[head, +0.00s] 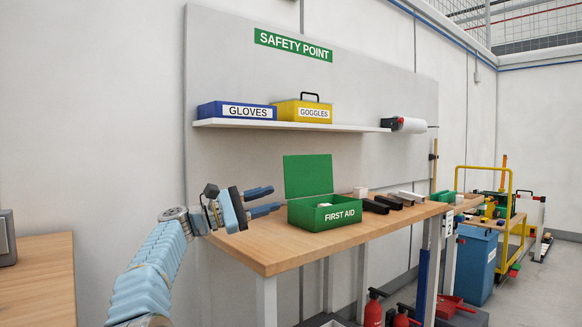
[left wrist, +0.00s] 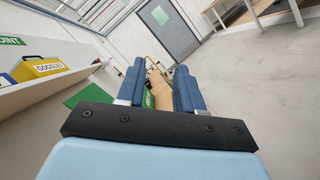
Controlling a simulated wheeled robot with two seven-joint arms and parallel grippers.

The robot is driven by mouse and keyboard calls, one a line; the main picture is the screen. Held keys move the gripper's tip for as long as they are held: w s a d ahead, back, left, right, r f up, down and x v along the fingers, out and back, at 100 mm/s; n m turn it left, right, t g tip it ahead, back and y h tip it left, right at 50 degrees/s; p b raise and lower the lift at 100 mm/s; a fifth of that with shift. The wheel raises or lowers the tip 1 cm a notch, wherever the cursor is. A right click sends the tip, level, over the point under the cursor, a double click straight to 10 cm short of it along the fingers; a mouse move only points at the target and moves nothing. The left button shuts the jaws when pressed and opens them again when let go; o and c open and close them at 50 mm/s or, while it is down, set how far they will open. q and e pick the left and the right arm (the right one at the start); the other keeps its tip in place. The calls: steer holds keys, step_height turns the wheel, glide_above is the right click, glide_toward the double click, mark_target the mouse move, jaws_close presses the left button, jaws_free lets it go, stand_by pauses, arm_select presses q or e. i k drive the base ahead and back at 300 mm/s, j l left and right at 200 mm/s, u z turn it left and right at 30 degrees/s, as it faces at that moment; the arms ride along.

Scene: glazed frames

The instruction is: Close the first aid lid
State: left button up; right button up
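The green first aid box (head: 325,213) stands on the wooden bench (head: 275,256), with white lettering on its front. Its green lid (head: 308,175) is open and stands upright at the back of the box. My left gripper (head: 268,200) is at the left of the box, with its two blue fingers apart and pointing right toward it. No object shows between the fingers. In the left wrist view the lid (left wrist: 90,93) is left of the fingers, and part of the box (left wrist: 148,98) shows between them. My right gripper is not in view.
A shelf (head: 290,125) above holds a blue gloves box (head: 237,110) and a yellow goggles box (head: 302,111). Black and white items (head: 390,201) lie right of the first aid box. The bench's front left part is clear. Another wooden table (head: 40,275) stands at left.

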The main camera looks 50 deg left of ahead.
mark_target(310, 176)
steer(key=i+j, duration=0.2)
steer(key=j, duration=0.15)
steer(key=i+j, duration=0.15)
steer(key=j, duration=0.2)
steer(key=i+j, duration=0.2)
steer(key=j, duration=0.15)
steer(key=i+j, duration=0.15)
steer(key=j, duration=0.2)
steer(key=i+j, duration=0.2)
steer(key=j, duration=0.15)
